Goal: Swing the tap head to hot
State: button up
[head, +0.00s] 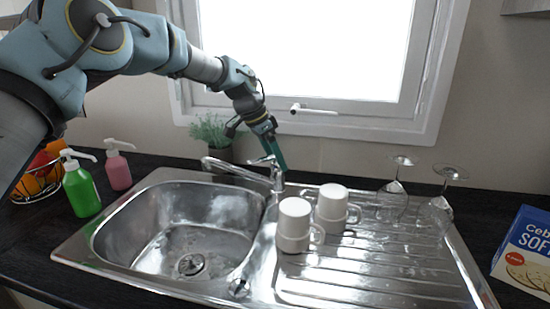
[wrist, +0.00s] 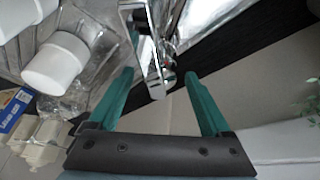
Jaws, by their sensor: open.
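The chrome tap (head: 277,181) stands at the back edge of the steel sink, its spout (head: 232,170) reaching left over the basin. A small lever head (head: 262,159) sits on top of it. My gripper (head: 274,160) comes down from above, right at the tap head, and partly hides it. In the wrist view, the green fingers of my gripper (wrist: 161,74) are spread apart. The chrome tap part (wrist: 148,62) lies between them, closer to the left finger. I cannot tell whether that finger touches it.
Two white mugs (head: 294,222) (head: 331,206) stand right of the tap, with upturned glasses (head: 393,194) beyond. A potted plant (head: 210,132) is behind the sink. Green (head: 80,190) and pink (head: 118,171) bottles stand left. The window handle (head: 312,110) juts out above. The basin (head: 185,235) is empty.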

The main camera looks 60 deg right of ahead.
jog(key=b+v, duration=0.2)
jog(key=v, duration=0.8)
jog(key=shift+r+b, duration=0.35)
jog(key=shift+b, duration=0.05)
jog(key=shift+w+a, duration=0.1)
jog(key=shift+a, duration=0.05)
